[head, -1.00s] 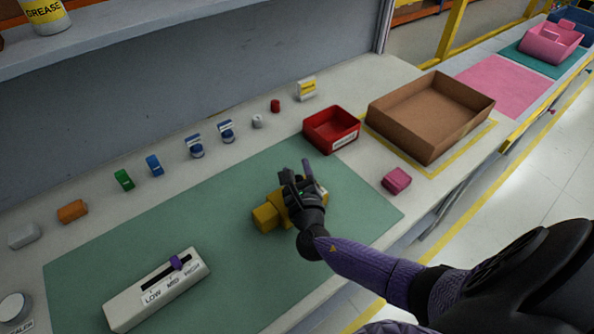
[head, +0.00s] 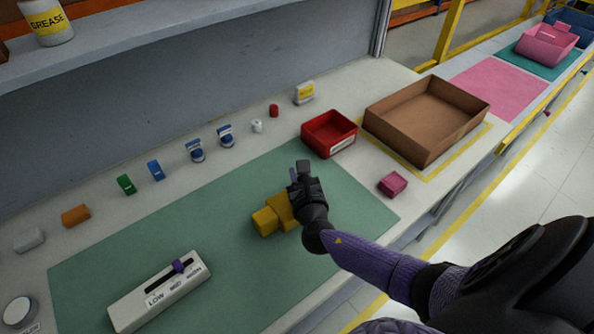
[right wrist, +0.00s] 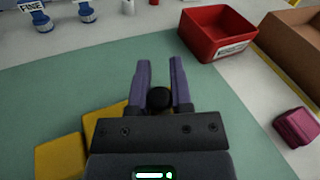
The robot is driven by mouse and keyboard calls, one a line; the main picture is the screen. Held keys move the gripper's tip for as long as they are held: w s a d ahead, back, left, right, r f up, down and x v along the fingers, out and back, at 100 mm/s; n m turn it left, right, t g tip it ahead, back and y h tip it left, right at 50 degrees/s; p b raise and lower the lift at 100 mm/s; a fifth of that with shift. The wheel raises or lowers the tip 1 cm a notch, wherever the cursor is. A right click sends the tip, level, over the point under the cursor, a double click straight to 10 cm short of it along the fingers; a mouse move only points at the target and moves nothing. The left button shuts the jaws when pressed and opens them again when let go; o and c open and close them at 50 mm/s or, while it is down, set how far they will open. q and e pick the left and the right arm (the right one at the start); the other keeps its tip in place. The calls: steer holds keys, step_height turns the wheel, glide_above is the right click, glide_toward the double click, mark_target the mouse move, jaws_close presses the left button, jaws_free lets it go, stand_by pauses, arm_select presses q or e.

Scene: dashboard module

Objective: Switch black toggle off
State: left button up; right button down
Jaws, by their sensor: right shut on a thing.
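The yellow switch block (head: 265,221) lies on the green mat (head: 350,190), partly covered by my right gripper. It also shows in the right wrist view (right wrist: 58,158), behind the gripper body. The black toggle (right wrist: 158,98) shows as a round dark knob between the two purple fingers of my right gripper (right wrist: 160,76). The fingers are shut on it. In the head view my right gripper (head: 301,170) is over the block, and the toggle cannot be made out there. Whether the toggle is on or off cannot be told. My left gripper is not in view.
A slider box (head: 160,292) with a purple knob lies on the mat's front left. A red bin (head: 330,147), a cardboard box (head: 425,150) and a pink block (head: 392,184) are to the right. Several small parts line the back.

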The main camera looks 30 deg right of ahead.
steer(key=shift+d+r+m+g+y+p, duration=0.15)
steer(key=shift+d+m+y+p, duration=0.15)
steer(key=shift+m, duration=0.3)
steer(key=shift+d+m+g+y+p, duration=0.15)
steer(key=shift+d+m+y+p, duration=0.15)
steer(key=shift+m, duration=0.3)
steer(key=shift+d+m+g, duration=0.35)
steer(key=shift+m+g, duration=0.05)
steer(key=shift+m, duration=0.2)
steer(key=shift+d+f+m+g+y+p, duration=0.15)
steer(key=shift+d+f+m+y+p, duration=0.2)
steer(key=shift+m+y, duration=0.3)
steer(key=shift+d+f+m+g+y+p, duration=0.15)
steer(key=shift+d+f+m+y+p, duration=0.15)
steer(key=shift+m+y, duration=0.35)
steer(key=shift+d, duration=0.1)
steer(key=c, duration=0.5)
jaws_free()
steer(key=shift+w, duration=0.1)
